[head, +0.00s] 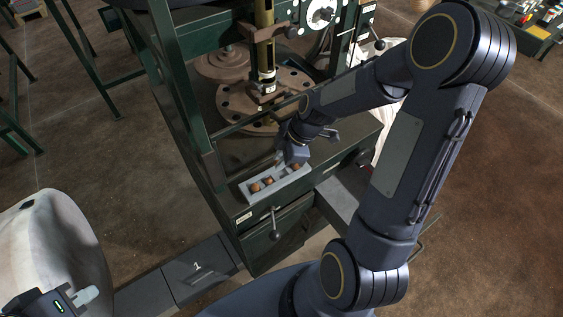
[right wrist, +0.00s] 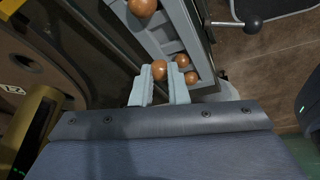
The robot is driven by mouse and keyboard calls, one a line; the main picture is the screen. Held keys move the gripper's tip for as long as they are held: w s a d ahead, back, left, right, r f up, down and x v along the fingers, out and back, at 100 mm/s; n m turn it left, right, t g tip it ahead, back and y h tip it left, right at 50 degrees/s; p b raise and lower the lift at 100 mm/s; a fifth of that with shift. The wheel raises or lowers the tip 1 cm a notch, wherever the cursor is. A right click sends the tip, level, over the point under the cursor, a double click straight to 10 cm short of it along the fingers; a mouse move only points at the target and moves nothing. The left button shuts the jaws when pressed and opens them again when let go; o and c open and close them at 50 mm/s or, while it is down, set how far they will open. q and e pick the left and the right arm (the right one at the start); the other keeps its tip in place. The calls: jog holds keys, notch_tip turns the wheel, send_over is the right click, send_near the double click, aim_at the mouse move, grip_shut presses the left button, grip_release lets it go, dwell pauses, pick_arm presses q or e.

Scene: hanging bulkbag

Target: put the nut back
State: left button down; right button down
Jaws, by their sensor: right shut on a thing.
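My right gripper (right wrist: 160,75) is shut on a round brown nut (right wrist: 159,70), which sits between its two pale fingertips in the right wrist view. The grey tray (right wrist: 166,38) lies just past the fingertips; I cannot tell whether the held nut touches it. Other brown nuts (right wrist: 182,60) lie in the tray, two close together and one farther off (right wrist: 142,6). In the head view the tray (head: 247,200) rests on the green machine's front ledge, with the right gripper (head: 284,161) over its far end. My left gripper (head: 88,295) is at the bottom left, its fingers seen too poorly to judge.
The green machine (head: 185,90) has a vertical brass-coloured column and a round, holed plate (head: 235,115) behind the tray. A lever with a dark ball knob (head: 274,235) sticks out below the tray. A pale bulk bag (head: 50,245) is at the left.

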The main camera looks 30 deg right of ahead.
notch_tip(320, 180, down, 3)
dwell(0.3)
jog(key=c, duration=1.7)
grip_release()
